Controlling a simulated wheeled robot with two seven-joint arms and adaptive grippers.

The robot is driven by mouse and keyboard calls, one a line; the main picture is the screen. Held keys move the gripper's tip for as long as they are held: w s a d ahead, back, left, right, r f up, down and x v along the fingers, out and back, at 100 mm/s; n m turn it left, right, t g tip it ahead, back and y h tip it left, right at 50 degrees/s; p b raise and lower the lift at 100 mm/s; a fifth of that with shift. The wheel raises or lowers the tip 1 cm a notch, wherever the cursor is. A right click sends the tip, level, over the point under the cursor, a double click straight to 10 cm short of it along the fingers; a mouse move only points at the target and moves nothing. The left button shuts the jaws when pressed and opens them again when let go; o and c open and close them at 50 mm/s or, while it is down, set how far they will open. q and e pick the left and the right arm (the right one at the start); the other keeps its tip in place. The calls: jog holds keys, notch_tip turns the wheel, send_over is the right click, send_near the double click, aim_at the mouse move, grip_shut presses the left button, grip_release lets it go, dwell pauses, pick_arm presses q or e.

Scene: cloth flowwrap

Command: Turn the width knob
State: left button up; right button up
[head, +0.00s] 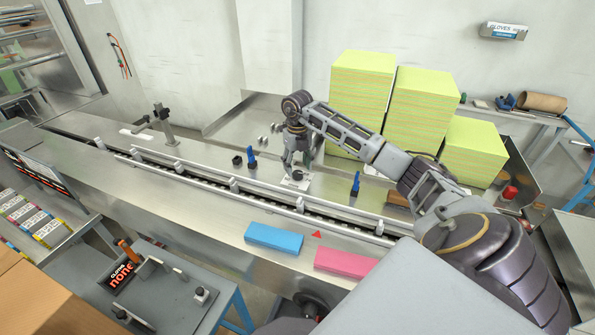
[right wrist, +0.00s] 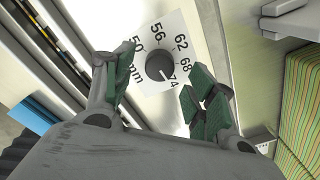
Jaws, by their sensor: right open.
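The width knob (right wrist: 159,66) is a dark round knob on a white dial plate (right wrist: 182,28) marked 50, 56, 62, 68, 74 and mm. In the right wrist view it lies between and beyond my open green-padded fingers. My right gripper (right wrist: 160,88) is open and points down at the knob, with nothing between its pads. In the head view my right gripper (head: 297,165) is over the dial plate (head: 295,182) behind the conveyor, and it partly hides the knob. I cannot tell whether the fingers touch the knob. My left gripper is not in view.
The conveyor guide rail (head: 234,186) runs just in front of the knob. Blue clamp handles (head: 251,157) stand nearby on the steel deck. Tall yellow-green stacks (head: 362,95) rise behind my right arm. A blue block (head: 273,238) and a pink block (head: 345,263) lie on the front ledge.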

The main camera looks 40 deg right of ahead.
aim_at(298, 172)
jog(key=shift+f, duration=1.7)
jog(key=shift+c, duration=0.4)
jog(key=c, duration=0.9)
